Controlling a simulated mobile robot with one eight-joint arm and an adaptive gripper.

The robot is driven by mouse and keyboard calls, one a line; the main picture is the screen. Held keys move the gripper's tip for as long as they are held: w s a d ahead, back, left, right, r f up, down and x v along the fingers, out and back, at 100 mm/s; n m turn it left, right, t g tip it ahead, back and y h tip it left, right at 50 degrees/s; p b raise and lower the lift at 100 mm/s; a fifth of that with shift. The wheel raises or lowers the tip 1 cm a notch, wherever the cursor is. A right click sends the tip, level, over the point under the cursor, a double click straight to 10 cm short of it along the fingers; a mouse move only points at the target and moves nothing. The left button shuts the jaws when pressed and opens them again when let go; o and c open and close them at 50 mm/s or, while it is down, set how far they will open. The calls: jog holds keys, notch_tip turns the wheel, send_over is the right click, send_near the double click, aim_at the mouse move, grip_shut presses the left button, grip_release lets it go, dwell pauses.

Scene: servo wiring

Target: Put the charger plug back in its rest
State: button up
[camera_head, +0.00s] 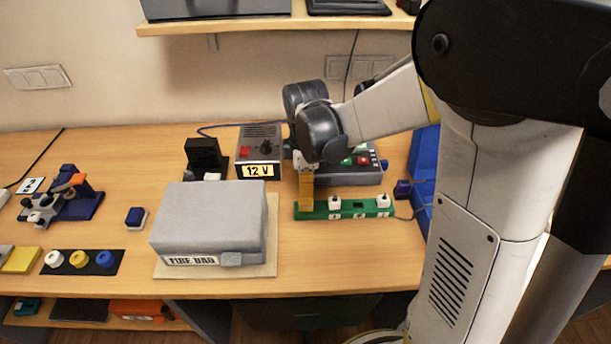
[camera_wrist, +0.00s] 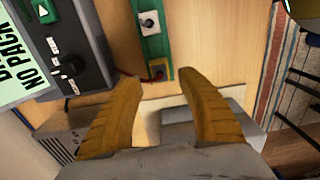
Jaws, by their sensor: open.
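My gripper (camera_head: 306,205) is open, its yellow-brown fingers pointing down at the left end of a green strip (camera_head: 346,212). In the wrist view the spread fingers (camera_wrist: 160,88) have nothing held between them, and the strip (camera_wrist: 154,45) lies just beyond the tips. White blocks stand on the strip, one near the middle (camera_head: 335,203) and one at the right end (camera_head: 383,201), with a dark spot between them. A thin cable runs near the right end. I cannot tell which piece is the charger plug or its rest; my fingers hide the strip's left end.
A dark unit with coloured buttons (camera_head: 364,174) stands behind the strip; its display reads "NO PACK" (camera_wrist: 18,72) in the wrist view. A 12 V box (camera_head: 259,153) stands left of it. A grey lidded box (camera_head: 208,222) is left front. Blue bins (camera_head: 423,165) stand right.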

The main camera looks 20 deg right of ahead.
notch_tip(320, 180, up, 6)
jog(key=shift+r, duration=0.15)
dwell(0.5)
